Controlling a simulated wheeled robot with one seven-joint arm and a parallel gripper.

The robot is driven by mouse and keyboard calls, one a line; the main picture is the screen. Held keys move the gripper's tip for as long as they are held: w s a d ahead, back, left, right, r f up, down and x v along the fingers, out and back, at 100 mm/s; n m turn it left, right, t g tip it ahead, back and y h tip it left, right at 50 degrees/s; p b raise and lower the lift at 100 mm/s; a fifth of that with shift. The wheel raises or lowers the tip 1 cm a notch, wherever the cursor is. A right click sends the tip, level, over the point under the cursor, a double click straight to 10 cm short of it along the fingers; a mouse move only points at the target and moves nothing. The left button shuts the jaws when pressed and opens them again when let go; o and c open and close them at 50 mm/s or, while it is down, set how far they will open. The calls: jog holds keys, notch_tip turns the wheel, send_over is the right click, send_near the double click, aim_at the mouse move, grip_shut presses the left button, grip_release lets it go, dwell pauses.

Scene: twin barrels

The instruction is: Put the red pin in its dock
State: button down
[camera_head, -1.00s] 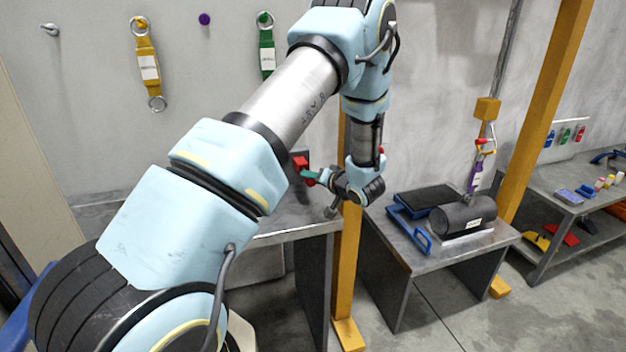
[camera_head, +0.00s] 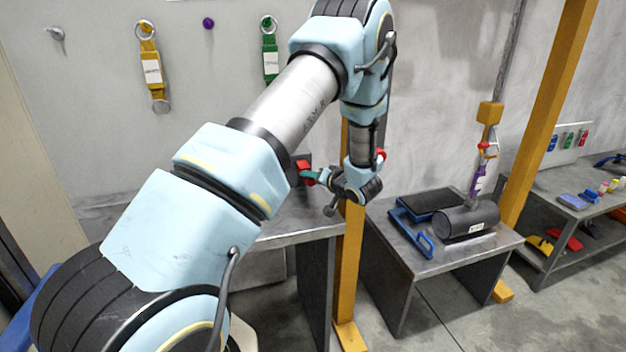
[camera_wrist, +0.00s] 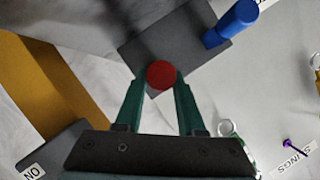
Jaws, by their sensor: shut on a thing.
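The red pin (camera_wrist: 161,75) is seen end-on in the wrist view, between the green fingertips of my gripper (camera_wrist: 160,86). The fingers are shut on it. Past it is a dark grey plate (camera_wrist: 165,45) with a blue pin (camera_wrist: 236,22) standing out from it. The red end overlaps the plate's near edge in this view; I cannot tell whether it touches the plate. In the head view my gripper (camera_head: 312,175) is small and points left at the wall, with red (camera_head: 303,164) at its tips. The dock for the red pin cannot be made out.
A yellow post (camera_head: 347,270) stands close by my gripper. A grey bench (camera_head: 290,225) lies below it. Right of the post, a low table (camera_head: 405,255) bears a black cylinder (camera_head: 470,219) and a blue-handled frame (camera_head: 425,243). Yellow and green tags (camera_head: 150,70) hang on the wall.

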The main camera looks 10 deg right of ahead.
jog(key=shift+w+a, duration=0.1)
jog(key=shift+w, duration=0.4)
jog(key=shift+c, duration=2.2)
grip_release()
jog(key=b+v, duration=0.3)
jog(key=v, duration=0.7)
jog(key=shift+s+r, duration=0.2)
jog(key=shift+s, duration=0.15)
